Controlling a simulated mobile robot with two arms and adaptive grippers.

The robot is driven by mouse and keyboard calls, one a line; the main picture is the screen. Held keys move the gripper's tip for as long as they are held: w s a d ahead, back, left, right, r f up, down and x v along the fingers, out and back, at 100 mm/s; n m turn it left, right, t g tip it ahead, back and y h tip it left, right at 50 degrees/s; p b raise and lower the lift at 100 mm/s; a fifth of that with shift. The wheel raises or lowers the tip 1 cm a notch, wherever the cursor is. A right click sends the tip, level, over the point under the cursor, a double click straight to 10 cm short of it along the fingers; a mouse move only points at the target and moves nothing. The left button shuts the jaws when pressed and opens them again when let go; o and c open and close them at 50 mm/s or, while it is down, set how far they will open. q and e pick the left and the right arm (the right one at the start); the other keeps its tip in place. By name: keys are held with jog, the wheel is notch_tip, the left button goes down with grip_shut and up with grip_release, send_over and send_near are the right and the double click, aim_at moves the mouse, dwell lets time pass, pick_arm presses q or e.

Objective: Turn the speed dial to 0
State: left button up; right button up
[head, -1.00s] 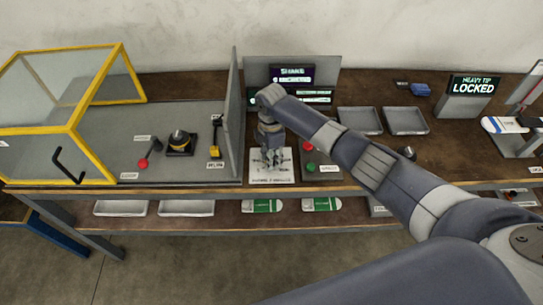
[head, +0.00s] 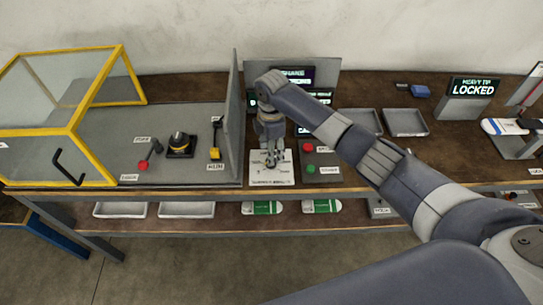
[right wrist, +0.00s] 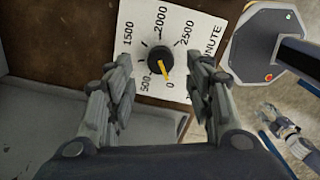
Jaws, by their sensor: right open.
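The speed dial (right wrist: 160,60) is a round black knob with a yellow pointer on a white scale plate (right wrist: 148,18). The printed marks run 500, 1500, 2000, 2500 and 0. The pointer is directed at the 0 mark, at the bottom of the picture. My right gripper (right wrist: 161,68) is open, with one finger on each side of the dial and gaps between. In the head view my right gripper (head: 272,155) is over the white plate (head: 270,181) and hides the dial. My left gripper is not in view.
A grey upright panel (head: 234,120) stands just left of the plate. A dark panel with a red and a green button (head: 322,168) is to its right. A lit screen (head: 292,78) is behind it, partly covered by my arm. Two grey trays (head: 405,122) lie farther right.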

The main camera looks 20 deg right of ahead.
notch_tip(320, 180, up, 8)
jog(key=shift+f, duration=0.2)
dwell(0.4)
